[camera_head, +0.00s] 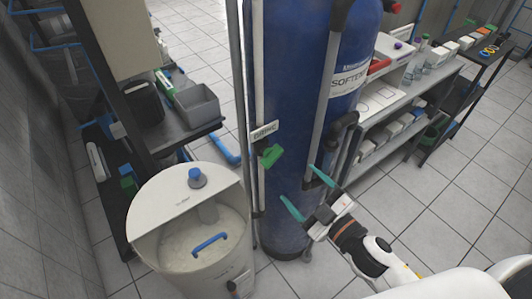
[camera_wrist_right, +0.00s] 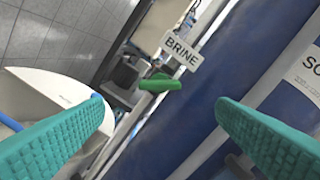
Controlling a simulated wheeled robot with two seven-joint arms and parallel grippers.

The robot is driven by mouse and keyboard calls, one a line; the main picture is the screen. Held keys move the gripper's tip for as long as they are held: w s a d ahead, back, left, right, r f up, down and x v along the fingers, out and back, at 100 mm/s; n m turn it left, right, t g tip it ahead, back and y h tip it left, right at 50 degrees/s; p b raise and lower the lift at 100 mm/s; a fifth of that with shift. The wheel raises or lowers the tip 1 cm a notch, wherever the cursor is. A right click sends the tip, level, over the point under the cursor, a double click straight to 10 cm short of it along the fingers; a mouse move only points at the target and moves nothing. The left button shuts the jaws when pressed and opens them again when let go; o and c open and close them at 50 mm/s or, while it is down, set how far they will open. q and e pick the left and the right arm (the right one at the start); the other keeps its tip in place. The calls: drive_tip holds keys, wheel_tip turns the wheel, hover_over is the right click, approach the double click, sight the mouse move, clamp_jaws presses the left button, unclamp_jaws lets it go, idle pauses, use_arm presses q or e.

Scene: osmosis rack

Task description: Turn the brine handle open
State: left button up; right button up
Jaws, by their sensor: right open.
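The brine handle (camera_head: 272,155) is a small green lever on a pale vertical pipe, just below a white BRINE label (camera_head: 264,131). In the right wrist view the green handle (camera_wrist_right: 160,84) lies ahead, between and beyond my fingertips, with the BRINE label (camera_wrist_right: 182,53) above it. My right gripper (camera_head: 306,191) is open and empty, with teal fingers, to the right of and below the handle and apart from it. Its fingers (camera_wrist_right: 162,112) also frame the right wrist view. My left gripper does not show.
The tall blue softener tank (camera_head: 290,110) stands behind the handle. A cream brine tub (camera_head: 148,246) with an open front and a blue handle is at the lower left. A shelf with a grey bin (camera_head: 197,104) stands left. Benches with bottles (camera_head: 414,65) are at right.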

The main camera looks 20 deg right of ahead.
sight(276, 160)
drive_tip(key=p+x, duration=0.3)
drive_tip(key=x, duration=0.7)
drive_tip(key=shift+w, duration=0.15)
drive_tip(key=shift+w+a, duration=0.25)
drive_tip(key=shift+w, duration=0.15)
drive_tip(key=shift+c, duration=0.2)
drive_tip(key=c, duration=1)
drive_tip(key=shift+o, duration=0.2)
